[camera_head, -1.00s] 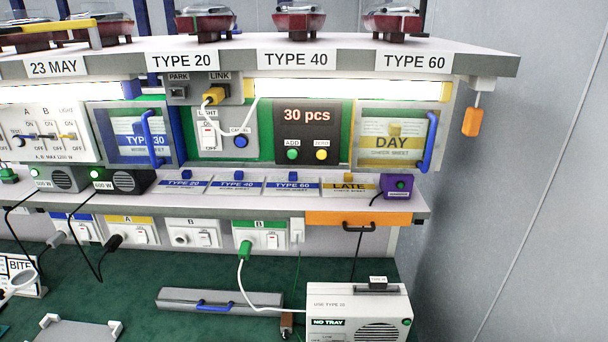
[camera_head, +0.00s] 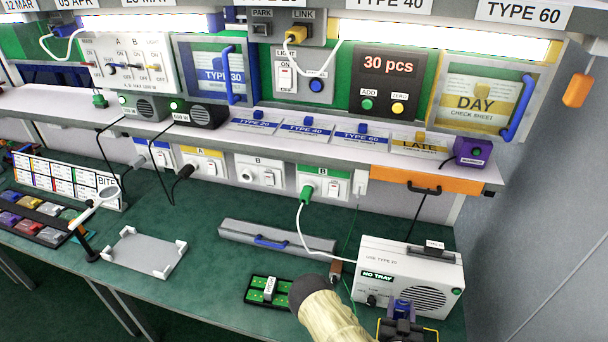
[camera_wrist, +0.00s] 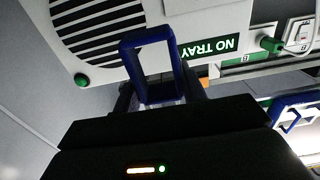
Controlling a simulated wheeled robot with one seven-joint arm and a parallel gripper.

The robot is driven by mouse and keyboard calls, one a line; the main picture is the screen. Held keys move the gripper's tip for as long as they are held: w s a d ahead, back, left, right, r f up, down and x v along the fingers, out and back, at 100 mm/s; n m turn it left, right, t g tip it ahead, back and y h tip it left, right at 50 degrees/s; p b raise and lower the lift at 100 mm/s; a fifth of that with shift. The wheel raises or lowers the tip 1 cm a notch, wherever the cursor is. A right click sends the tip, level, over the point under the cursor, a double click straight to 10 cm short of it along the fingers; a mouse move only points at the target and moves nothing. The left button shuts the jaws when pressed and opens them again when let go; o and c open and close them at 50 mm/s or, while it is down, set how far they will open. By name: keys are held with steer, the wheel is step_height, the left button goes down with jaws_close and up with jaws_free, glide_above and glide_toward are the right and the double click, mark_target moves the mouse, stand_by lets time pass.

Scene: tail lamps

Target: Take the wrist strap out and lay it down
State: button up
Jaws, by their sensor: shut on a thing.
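A stiff blue loop (camera_wrist: 147,39), which looks like the wrist strap, stands up between my gripper's fingers (camera_wrist: 158,94) in the wrist view. My gripper is shut on its lower part, which the fingers partly hide. In the head view my gripper (camera_head: 403,322) is at the lower right, in front of the white NO TRAY box (camera_head: 376,262), with the blue loop (camera_head: 403,305) showing at its tip. I cannot tell whether the loop touches the box or anything below it.
A green tray (camera_head: 252,297) lies left of my arm. A long grey case (camera_head: 245,233) with a blue handle lies behind it. A grey fixture (camera_head: 145,252) stands further left. The orange drawer (camera_head: 455,184) under the shelf looks shut. Green bench top between these is bare.

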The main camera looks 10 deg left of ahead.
steer(key=a+m+g+h, duration=0.1)
steer(key=a+g+h, duration=0.15)
steer(key=a, duration=0.85)
steer(key=s+a+f+g, duration=0.1)
steer(key=s+a+g, duration=0.1)
steer(key=s+a, duration=0.2)
steer(key=s+a+f+g+b, duration=0.1)
steer(key=s+a, duration=0.3)
steer(key=a, duration=0.6)
steer(key=shift+f+g+b, duration=0.3)
steer(key=shift+f+g, duration=0.35)
steer(key=shift+f, duration=0.1)
